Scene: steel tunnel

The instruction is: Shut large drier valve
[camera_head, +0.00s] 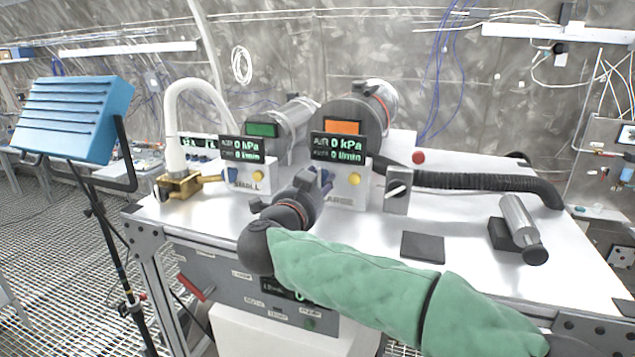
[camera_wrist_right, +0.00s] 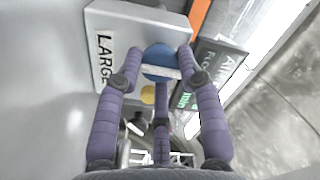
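The large drier valve is a round blue knob (camera_wrist_right: 160,62) with a pale bar across it, on the white housing (camera_wrist_right: 115,35) marked LARGE. My right gripper (camera_head: 312,180) reaches over the bench to the front of this housing in the head view, where its own hand hides most of the knob. In the right wrist view, my right gripper's purple fingers (camera_wrist_right: 160,66) stand on both sides of the knob, with a third finger below it. The fingers look spread; I cannot tell whether they touch the knob. My left gripper is not in view.
The large display (camera_head: 338,148) above the housing reads 0 kPa and 0 l/min. The small drier's housing (camera_head: 246,176) stands to its left, near a brass fitting (camera_head: 178,186). A switch box (camera_head: 397,190) and black hose (camera_head: 480,181) are to the right. The front right bench is partly clear.

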